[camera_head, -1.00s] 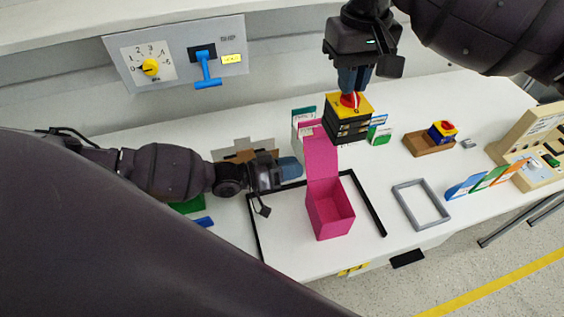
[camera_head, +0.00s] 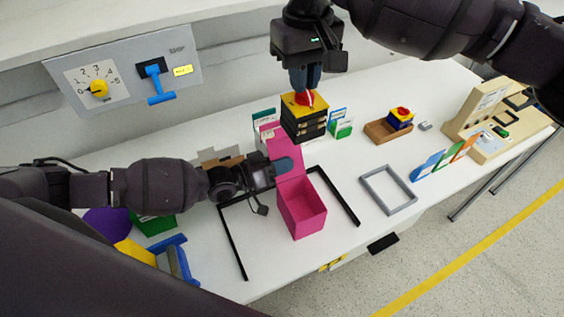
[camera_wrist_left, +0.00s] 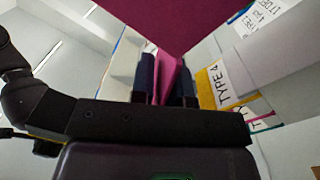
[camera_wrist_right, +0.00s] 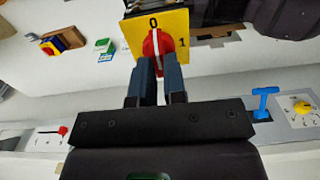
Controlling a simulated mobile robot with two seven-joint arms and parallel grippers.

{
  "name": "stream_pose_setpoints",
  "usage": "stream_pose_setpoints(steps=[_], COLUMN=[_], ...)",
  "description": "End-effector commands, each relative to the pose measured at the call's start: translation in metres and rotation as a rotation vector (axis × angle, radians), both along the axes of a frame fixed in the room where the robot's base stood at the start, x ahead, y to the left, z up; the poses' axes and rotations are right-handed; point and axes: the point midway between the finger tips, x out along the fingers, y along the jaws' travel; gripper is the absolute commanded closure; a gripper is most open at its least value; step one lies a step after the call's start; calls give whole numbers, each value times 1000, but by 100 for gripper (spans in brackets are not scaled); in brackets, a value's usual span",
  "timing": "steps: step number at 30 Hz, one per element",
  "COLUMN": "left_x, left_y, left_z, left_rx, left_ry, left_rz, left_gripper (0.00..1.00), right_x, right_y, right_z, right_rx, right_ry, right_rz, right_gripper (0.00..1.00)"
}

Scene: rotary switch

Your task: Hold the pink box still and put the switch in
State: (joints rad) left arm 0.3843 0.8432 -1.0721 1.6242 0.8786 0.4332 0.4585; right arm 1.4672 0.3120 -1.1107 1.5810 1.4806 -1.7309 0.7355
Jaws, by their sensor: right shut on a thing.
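The pink box (camera_head: 303,207) stands on the white table with its top open and its lid raised at the back. My left gripper (camera_head: 284,166) is at the lid from the left. In the left wrist view its fingers (camera_wrist_left: 167,75) stand apart on either side of a pink panel edge; contact is unclear. My right gripper (camera_head: 304,84) is shut on the red knob of the switch (camera_head: 303,123), a black block with a yellow top plate. It holds the switch above and behind the box. The right wrist view shows the yellow plate (camera_wrist_right: 180,30) marked 0 and 1.
A black frame outline (camera_head: 233,245) lies around the box. A grey frame (camera_head: 388,190), a brown tray (camera_head: 381,134) with another switch (camera_head: 400,118), and a beige panel (camera_head: 483,112) are at right. Upright cards (camera_head: 340,124) stand behind. A green box (camera_head: 154,224) lies left.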

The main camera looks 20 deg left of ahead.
Motion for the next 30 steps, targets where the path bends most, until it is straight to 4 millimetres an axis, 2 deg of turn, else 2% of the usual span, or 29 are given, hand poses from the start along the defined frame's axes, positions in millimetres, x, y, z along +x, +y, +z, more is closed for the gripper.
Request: stream_pose_setpoints(steps=[1, 3, 8, 11, 14, 24, 27, 30], left_x=[0, 0, 0, 0, 0, 0, 0, 0], left_y=[0, 0, 0, 0, 0, 0, 0, 0], left_z=[0, 0, 0, 0, 0, 0, 0, 0], left_rx=[0, 0, 0, 0, 0, 0, 0, 0], left_ry=[0, 0, 0, 0, 0, 0, 0, 0], left_rz=[0, 0, 0, 0, 0, 0, 0, 0], left_gripper=[92, 100, 100, 100, 100, 100, 100, 100], right_x=[0, 0, 0, -1, -7, -19, -16, -6], right_y=[0, 0, 0, -2, -4, -6, -5, -2], right_z=[0, 0, 0, -7, -26, -134, -156, -161], right_rx=[1, 1, 0, 0, 0, 2, 1, 3], right_ry=[-1, -1, 0, 1, 4, 5, 1, -2], right_rz=[0, 0, 0, -2, -6, -46, -53, -51], right_gripper=[100, 100, 100, 100, 100, 100, 100, 100])
